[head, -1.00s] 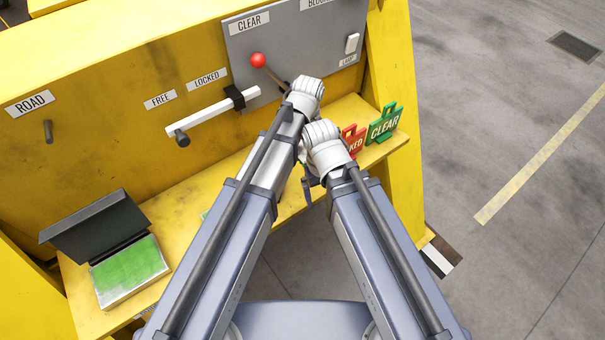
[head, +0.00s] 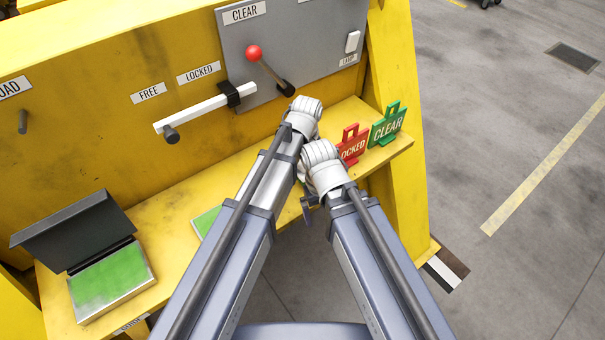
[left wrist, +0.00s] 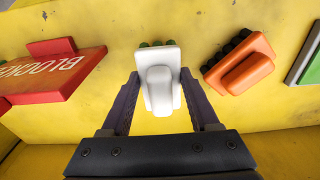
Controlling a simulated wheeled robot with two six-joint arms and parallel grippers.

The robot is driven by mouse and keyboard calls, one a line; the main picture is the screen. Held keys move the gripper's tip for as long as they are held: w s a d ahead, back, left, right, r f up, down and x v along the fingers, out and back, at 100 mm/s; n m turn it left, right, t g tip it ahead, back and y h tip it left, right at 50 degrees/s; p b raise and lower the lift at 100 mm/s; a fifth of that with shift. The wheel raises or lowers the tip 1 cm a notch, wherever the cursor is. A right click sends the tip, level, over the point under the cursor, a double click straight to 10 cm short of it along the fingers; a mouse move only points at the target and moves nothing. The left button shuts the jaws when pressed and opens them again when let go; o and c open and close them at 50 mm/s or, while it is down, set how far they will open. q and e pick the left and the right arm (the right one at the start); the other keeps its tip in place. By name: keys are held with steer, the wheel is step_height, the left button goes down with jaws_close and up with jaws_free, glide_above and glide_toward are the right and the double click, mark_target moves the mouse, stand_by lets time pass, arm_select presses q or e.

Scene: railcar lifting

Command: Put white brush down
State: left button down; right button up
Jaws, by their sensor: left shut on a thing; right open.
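The white brush (left wrist: 160,72) sits between the two dark fingers of my left gripper (left wrist: 160,88) in the left wrist view. The gripper is shut on its white body, and green bristles show at its far edge. The brush is over the yellow shelf; I cannot tell if it touches it. In the head view the brush and left fingertips are hidden behind my left arm. My right gripper (head: 309,204) shows only as a small dark part below the right wrist, with nothing seen in it.
In the left wrist view, an orange brush (left wrist: 240,65) lies right of the white one, and a red BLOCKED sign (left wrist: 50,75) is left. The yellow shelf (head: 180,240) carries a green pad box (head: 110,283), a red sign (head: 352,143) and a green CLEAR sign (head: 388,126).

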arm_select(q)
steer(key=shift+f+b, duration=0.4)
steer(key=shift+f, duration=0.5)
arm_select(e)
steer(key=shift+f, duration=0.9)
arm_select(q)
steer(key=shift+f, duration=0.15)
steer(key=shift+c, duration=0.6)
jaws_free()
arm_select(e)
steer(key=shift+f, duration=0.1)
